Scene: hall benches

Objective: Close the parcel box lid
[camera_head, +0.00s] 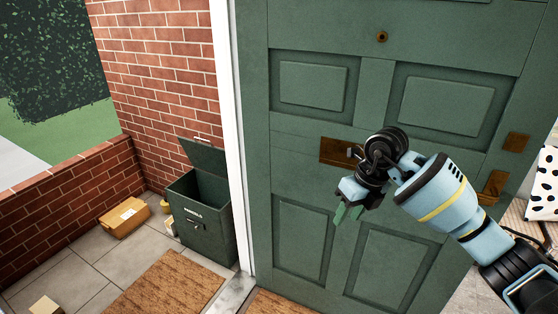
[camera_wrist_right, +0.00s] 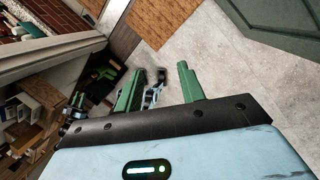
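The green parcel box (camera_head: 205,230) stands on the porch paving by the brick wall, left of the white door frame. Its lid (camera_head: 203,157) is raised at the back, and the dark inside shows. My right gripper (camera_head: 349,213) is in front of the green door, right of the box and well apart from it. In the right wrist view its two green fingers (camera_wrist_right: 160,72) are apart with nothing between them. My left gripper does not show in the head view. Small green and pale blue parts at the left of the wrist view may be mine, but are unclear.
The open green door (camera_head: 379,77) has a brass letter plate (camera_head: 340,151). A cardboard parcel (camera_head: 124,217) lies left of the box, and a smaller carton (camera_head: 46,305) lies nearer. A brown doormat (camera_head: 168,286) lies before the box. A low brick wall (camera_head: 70,195) bounds the porch.

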